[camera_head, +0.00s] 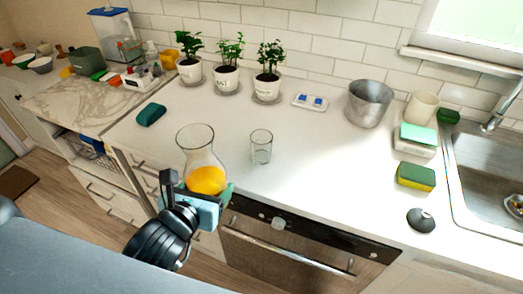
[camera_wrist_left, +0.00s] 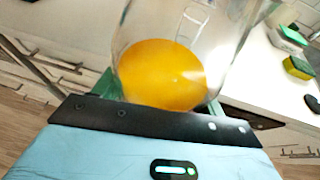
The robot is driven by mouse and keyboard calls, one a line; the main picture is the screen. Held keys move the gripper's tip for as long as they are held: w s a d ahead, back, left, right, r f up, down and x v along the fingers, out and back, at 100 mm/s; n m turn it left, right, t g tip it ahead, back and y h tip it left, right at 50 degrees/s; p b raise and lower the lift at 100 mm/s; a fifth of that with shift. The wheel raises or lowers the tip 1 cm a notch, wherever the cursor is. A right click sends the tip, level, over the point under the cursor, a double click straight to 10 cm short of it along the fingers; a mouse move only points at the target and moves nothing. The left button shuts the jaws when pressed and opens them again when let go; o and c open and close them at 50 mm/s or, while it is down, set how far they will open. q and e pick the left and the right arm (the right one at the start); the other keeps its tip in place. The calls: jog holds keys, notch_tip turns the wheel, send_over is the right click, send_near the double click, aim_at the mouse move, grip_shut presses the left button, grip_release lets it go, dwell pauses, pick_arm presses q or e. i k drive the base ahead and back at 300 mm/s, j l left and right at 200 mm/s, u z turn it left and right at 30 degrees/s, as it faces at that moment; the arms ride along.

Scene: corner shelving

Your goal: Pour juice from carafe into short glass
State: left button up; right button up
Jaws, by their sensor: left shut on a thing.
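A clear glass carafe (camera_head: 200,158) with orange juice (camera_head: 206,181) in its lower part is held by my left gripper (camera_head: 205,192) at the counter's front edge. The gripper is shut around the carafe's lower body. The carafe looks nearly upright. In the left wrist view the carafe (camera_wrist_left: 225,45) fills the upper middle, with the juice (camera_wrist_left: 165,75) pooled inside. The short glass (camera_head: 261,147) stands upright and looks empty on the counter, to the right of the carafe and apart from it. My right gripper is not seen.
The white counter (camera_head: 310,170) is clear around the glass. Potted plants (camera_head: 268,75) stand along the tiled wall. A teal cloth-like item (camera_head: 151,114) lies at left. A metal bucket (camera_head: 369,103), sponges (camera_head: 416,176) and the sink (camera_head: 490,170) are at right. An oven (camera_head: 300,240) is below the counter.

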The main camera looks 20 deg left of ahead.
aim_at(262, 139)
jog(key=j+z, duration=0.1)
jog(key=z, duration=0.55)
jog(key=j+z, duration=0.45)
jog(key=k+j+z, duration=0.1)
jog(key=j+z, duration=0.15)
jog(key=z, duration=0.2)
jog(key=k+j+z, duration=0.15)
jog(key=j, duration=0.25)
jog(key=k+j+z, duration=0.2)
jog(key=k+j, duration=0.2)
jog(key=j, duration=0.2)
jog(key=k+j, duration=0.25)
jog(key=j, duration=0.15)
